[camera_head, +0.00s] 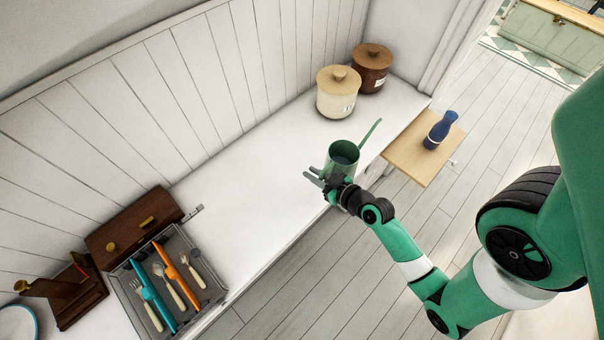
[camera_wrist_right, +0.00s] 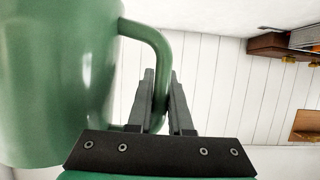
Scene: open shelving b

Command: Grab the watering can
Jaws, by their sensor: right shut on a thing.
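The green watering can (camera_head: 344,153) stands near the front edge of the white counter in the head view, its thin spout pointing up and to the right. My right gripper (camera_head: 318,178) is at its near left side. In the right wrist view, the can's body (camera_wrist_right: 55,80) fills the left side, and its curved handle (camera_wrist_right: 148,38) runs down between the two dark fingers of my right gripper (camera_wrist_right: 163,95). The fingers are shut on the handle. The lower end of the handle is partly hidden by the fingers. My left gripper is not in view.
A cream canister (camera_head: 337,97) and a brown canister (camera_head: 371,68) stand behind the can. A blue bottle (camera_head: 440,130) is on a wooden board (camera_head: 408,158) to the right. A grey cutlery tray (camera_head: 208,270) lies at the left. The counter between (camera_head: 245,190) is clear.

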